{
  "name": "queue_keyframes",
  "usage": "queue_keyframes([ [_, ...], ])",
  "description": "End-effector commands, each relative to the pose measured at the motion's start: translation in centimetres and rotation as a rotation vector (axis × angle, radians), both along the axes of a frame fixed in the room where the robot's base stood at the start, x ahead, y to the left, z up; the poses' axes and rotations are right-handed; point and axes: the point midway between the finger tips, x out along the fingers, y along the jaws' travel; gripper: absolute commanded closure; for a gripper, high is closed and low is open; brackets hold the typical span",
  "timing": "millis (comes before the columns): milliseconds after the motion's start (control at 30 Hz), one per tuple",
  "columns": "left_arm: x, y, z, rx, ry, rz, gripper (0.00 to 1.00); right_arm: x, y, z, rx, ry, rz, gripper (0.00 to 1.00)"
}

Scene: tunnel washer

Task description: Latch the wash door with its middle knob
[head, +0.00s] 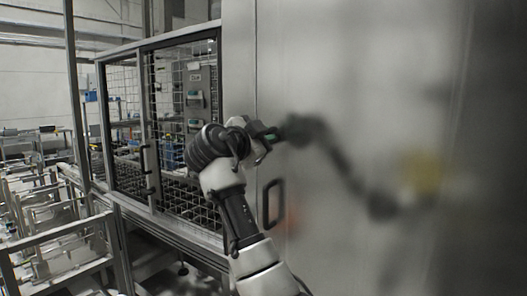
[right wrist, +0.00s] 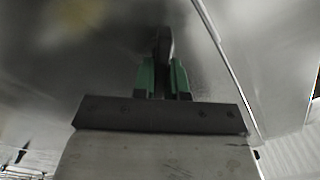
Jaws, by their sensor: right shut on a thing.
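The wash door (head: 360,210) is a large, shiny grey metal panel filling the right of the head view. My right gripper (head: 272,135) is up against the door's left part, near a vertical seam. In the right wrist view its green fingers (right wrist: 163,78) are shut on a dark knob (right wrist: 163,43) that stands between their tips. The knob is mostly hidden by the gripper in the head view, so I cannot tell its turn angle. My left gripper is not in view.
A black bar handle (head: 272,203) is on the door below my right gripper. Left of the seam is a mesh-windowed enclosure (head: 175,130) with black handles. Metal frames and racks (head: 60,235) stand at the lower left. The door mirrors my arm as a blurred dark shape.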

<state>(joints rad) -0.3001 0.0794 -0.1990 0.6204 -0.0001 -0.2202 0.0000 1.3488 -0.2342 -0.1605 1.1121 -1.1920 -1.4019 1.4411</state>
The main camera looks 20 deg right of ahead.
Motion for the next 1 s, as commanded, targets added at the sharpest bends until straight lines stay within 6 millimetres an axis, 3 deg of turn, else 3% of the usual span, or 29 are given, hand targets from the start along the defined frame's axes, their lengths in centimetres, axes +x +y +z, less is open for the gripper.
queue_keyframes([
  [300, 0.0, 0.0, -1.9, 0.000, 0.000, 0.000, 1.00, -0.1, -0.1, -0.4, 0.187, -0.239, 0.000, 1.00],
  [1000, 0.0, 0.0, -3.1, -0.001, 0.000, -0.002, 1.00, -0.2, -0.1, -0.6, 0.475, -0.606, -0.001, 1.00],
])
